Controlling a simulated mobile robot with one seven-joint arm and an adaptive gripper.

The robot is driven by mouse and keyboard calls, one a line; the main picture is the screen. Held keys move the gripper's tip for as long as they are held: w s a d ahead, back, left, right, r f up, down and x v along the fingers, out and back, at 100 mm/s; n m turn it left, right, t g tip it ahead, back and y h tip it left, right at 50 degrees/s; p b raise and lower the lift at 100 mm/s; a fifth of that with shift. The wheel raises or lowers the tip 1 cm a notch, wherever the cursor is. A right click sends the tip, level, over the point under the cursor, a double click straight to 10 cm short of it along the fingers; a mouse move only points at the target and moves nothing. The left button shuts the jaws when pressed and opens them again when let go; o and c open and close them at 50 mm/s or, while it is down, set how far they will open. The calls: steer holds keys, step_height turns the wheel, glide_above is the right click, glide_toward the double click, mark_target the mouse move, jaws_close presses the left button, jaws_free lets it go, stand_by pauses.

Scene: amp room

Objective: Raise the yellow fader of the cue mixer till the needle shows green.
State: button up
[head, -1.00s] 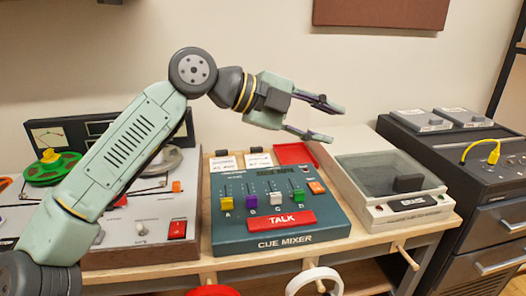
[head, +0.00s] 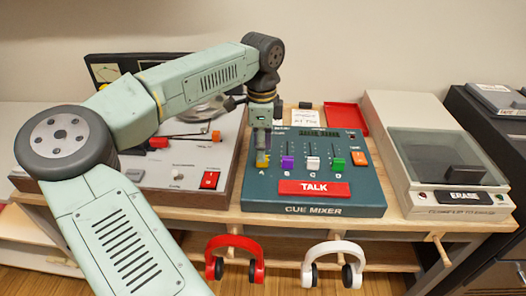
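The cue mixer (head: 350,203) is a teal console on the wooden bench, with a row of yellow, purple, white and green faders. The yellow fader (head: 262,161) is the leftmost, low in its slot and partly covered by my gripper. My gripper (head: 262,154) points down over it, with its fingertips at or just above the cap. I cannot tell whether they touch it, or whether the fingers are open or shut. A dark display strip (head: 320,133) lies at the mixer's top; no needle can be made out on it. A pale needle meter (head: 106,72) stands at the back left, its reading too small to tell.
A tape machine (head: 190,165) with a red switch is left of the mixer. An eraser unit (head: 440,150) stands to the right. A red tray (head: 346,115) lies behind the mixer. Red headphones (head: 233,248) and white headphones (head: 334,258) hang from the bench front.

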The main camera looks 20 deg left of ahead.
steer(key=shift+f, duration=1.55)
jaws_close()
